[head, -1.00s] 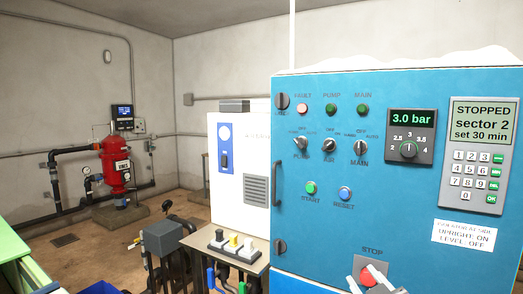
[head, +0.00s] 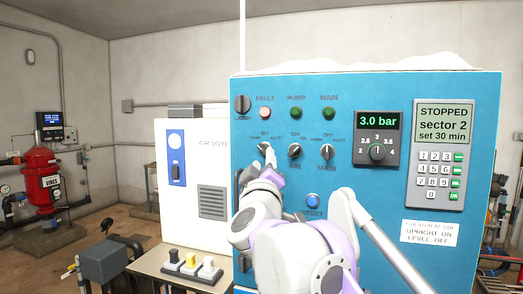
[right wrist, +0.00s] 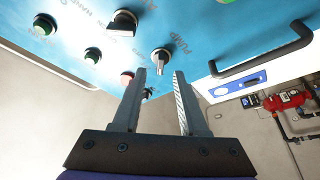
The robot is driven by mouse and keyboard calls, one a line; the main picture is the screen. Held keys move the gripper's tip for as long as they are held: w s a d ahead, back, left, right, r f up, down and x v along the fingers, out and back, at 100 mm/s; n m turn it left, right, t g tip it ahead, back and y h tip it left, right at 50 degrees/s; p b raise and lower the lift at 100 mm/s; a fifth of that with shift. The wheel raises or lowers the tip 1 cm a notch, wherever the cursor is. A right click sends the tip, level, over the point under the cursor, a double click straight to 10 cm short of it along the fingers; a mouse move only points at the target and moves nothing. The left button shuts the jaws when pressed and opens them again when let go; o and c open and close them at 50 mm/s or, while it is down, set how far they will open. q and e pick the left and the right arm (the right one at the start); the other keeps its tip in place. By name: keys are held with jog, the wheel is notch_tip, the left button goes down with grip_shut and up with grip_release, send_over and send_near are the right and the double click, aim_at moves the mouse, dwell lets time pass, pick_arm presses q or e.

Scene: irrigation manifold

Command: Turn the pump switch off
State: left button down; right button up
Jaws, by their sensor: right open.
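The pump switch (head: 265,148) is a small rotary knob at the upper left of the blue cabinet (head: 450,262), with OFF marked above it. Its exact pointing is unclear at this size. In the right wrist view the pump switch (right wrist: 161,61) stands out from the panel near the "Pump" lettering. My right gripper (head: 268,168) is close to the knob in the head view and partly overlaps its lower edge. In the right wrist view the right gripper (right wrist: 159,74) is open, its fingertips apart with the knob seen in the gap between them. My left gripper is not in view.
The air switch (head: 295,151) and main switch (head: 327,152) sit to the right of the pump switch. A door handle (right wrist: 262,52) sticks out beside it. The blue reset button (head: 312,200) is below. A white air dryer (head: 210,150) stands left of the cabinet.

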aim_at(263, 151)
jog(key=p+x, duration=0.1)
jog(key=x, duration=0.4)
jog(key=shift+w, duration=0.1)
jog(key=shift+a, duration=0.1)
grip_shut()
